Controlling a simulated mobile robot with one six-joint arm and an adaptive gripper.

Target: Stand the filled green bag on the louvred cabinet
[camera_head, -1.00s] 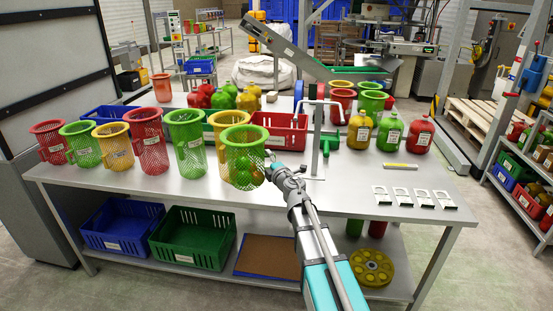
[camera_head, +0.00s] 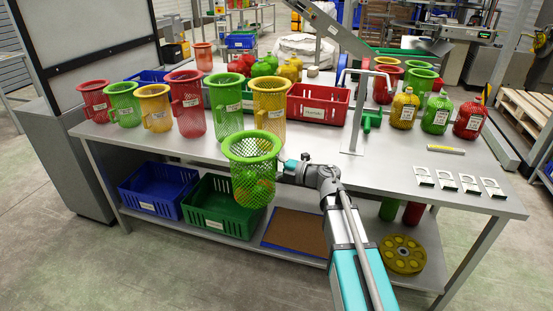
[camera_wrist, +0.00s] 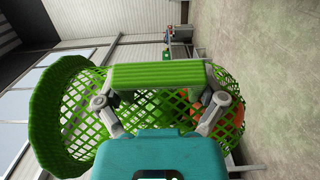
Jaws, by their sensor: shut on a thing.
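My gripper (camera_head: 284,170) is shut on the handle of a green mesh tube (camera_head: 251,148) with a wide green rim. The tube hangs upright off the table's front edge, and yellow and orange-red items show through its lower mesh. In the wrist view the green handle (camera_wrist: 155,77) lies across between the fingers, with the mesh behind it. A filled, closed green bag (camera_head: 436,115) with a white label stands on the table at the right, between a yellow and a red bag. A grey cabinet (camera_head: 72,175) stands at the left; I see no clear louvres on it.
Several coloured mesh tubes (camera_head: 187,104) stand along the table's left side. A red crate (camera_head: 318,105) and a grey post stand mid-table. Blue and green crates (camera_head: 222,206) sit on the lower shelf. White clips (camera_head: 445,179) lie at the front right. The table (camera_head: 385,165) is bare near them.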

